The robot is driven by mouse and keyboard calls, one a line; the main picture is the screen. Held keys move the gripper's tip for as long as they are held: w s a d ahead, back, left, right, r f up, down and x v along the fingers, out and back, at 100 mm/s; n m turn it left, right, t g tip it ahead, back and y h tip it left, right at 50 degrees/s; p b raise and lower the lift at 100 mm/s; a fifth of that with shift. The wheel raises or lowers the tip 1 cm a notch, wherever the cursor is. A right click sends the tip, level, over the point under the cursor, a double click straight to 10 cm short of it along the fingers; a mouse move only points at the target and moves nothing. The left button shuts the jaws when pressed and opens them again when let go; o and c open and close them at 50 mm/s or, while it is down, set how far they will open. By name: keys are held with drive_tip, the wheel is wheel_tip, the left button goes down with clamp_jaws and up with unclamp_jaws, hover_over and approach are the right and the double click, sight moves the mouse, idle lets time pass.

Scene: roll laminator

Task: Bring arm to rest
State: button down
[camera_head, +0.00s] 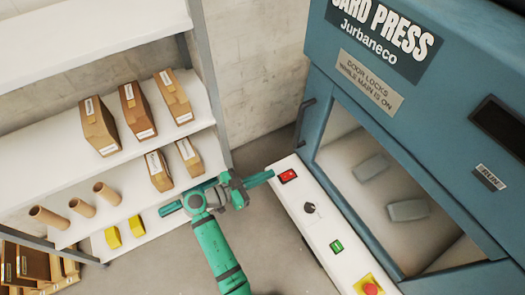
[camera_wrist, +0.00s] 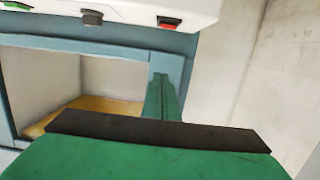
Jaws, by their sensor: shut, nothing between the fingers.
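My arm (camera_head: 220,255) is green and reaches up from the bottom middle in the head view. My gripper (camera_head: 268,175) points right, with its tips close to the left end of the white control panel, near the red rocker switch (camera_head: 288,176). I cannot tell if they touch. In the wrist view my gripper (camera_wrist: 163,90) has its green fingers together with nothing between them. The red switch (camera_wrist: 169,21) shows beyond them at the top edge. The lower part of that view is filled by the green and black gripper body.
The blue card press (camera_head: 345,90) stands right, with grey blocks behind its window. Its white panel (camera_head: 322,222) carries a black knob (camera_head: 309,208), a green switch (camera_head: 336,246) and a red emergency button (camera_head: 370,289). White shelves (camera_head: 60,175) with boxes and rolls stand left.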

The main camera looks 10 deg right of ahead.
drive_tip(key=s+a+f+n+t+y, duration=0.35)
drive_tip(key=s+f+n+y, duration=0.2)
drive_tip(key=f, duration=0.55)
drive_tip(key=s+a+f+n+t+y, duration=0.1)
drive_tip(key=s+a+f+n+y, duration=0.15)
drive_tip(key=s+a, duration=0.2)
drive_tip(key=s+a+f+n+t+y, duration=0.1)
drive_tip(key=s+a+f+n+y, duration=0.15)
drive_tip(key=s, duration=0.35)
drive_tip(key=s+a+r+n+t+y, duration=0.25)
drive_tip(key=s+r+y, duration=0.25)
drive_tip(key=s+r, duration=0.4)
drive_tip(key=s+d+r+t, duration=0.1)
drive_tip(key=s+r, duration=0.2)
drive_tip(key=r, duration=0.3)
drive_tip(key=s+d+r+n+t, duration=0.1)
drive_tip(key=s+r, duration=0.2)
drive_tip(key=r, duration=0.4)
drive_tip(key=shift+s+n+t, duration=0.25)
drive_tip(key=shift+n+t, duration=0.05)
drive_tip(key=shift+t, duration=0.1)
